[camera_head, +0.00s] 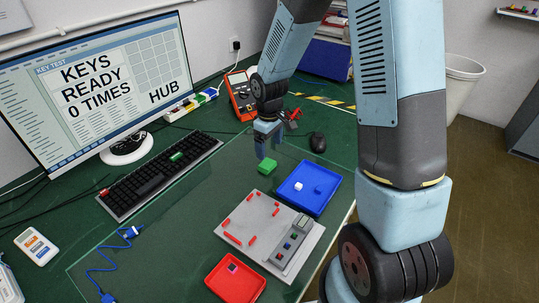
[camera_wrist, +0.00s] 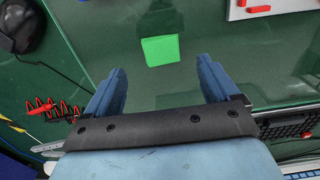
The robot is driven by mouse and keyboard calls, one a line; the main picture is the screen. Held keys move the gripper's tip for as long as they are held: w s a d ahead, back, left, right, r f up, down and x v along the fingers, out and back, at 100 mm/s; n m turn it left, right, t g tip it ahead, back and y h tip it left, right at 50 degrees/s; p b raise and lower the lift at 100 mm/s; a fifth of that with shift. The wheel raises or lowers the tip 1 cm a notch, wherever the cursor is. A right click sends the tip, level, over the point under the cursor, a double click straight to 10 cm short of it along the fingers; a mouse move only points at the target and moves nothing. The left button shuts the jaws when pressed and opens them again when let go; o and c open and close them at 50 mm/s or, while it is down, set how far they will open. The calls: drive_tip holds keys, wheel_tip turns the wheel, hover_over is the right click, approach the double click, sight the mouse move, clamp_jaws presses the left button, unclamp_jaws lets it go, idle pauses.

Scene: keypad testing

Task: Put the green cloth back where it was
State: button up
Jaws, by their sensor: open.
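The green cloth (camera_head: 267,166) looks like a small, thick, bright green square. It lies on the dark green mat, just left of the blue tray's far corner. In the wrist view the green cloth (camera_wrist: 161,50) lies beyond my fingertips, roughly centred between them. My gripper (camera_head: 269,149) points down above and just behind the cloth. In the wrist view my gripper (camera_wrist: 160,66) has its two blue fingers wide apart, with nothing between them.
A blue tray (camera_head: 325,205) with small cubes, a grey fixture plate (camera_head: 255,207) with red pieces, and a red tray (camera_head: 225,287) stand nearby. A black keyboard (camera_head: 150,185) lies left, a black mouse (camera_head: 317,142) right, and a red-orange meter (camera_head: 240,97) behind. The mat between keyboard and plate is clear.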

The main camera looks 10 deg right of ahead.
drive_tip(key=s+d+r+m+t, duration=0.1)
drive_tip(key=s+d+r, duration=0.15)
drive_tip(key=r, duration=0.45)
drive_tip(key=s+d+r+m+t, duration=0.1)
drive_tip(key=s+d+r+m, duration=0.15)
drive_tip(key=r, duration=0.45)
drive_tip(key=s+d+r+m+t, duration=0.1)
drive_tip(key=s+d+r, duration=0.15)
drive_tip(key=r, duration=0.45)
drive_tip(key=s+d+r+m+t, duration=0.1)
drive_tip(key=s+d+r+m, duration=0.1)
drive_tip(key=s+r, duration=0.2)
drive_tip(key=s+d+r+m+t, duration=0.1)
drive_tip(key=s+r, duration=0.4)
drive_tip(key=s, duration=0.6)
drive_tip(key=shift+s+d+r+m+t, duration=0.15)
drive_tip(key=shift+s+d+m+t, duration=0.15)
drive_tip(key=shift+d+m, duration=0.5)
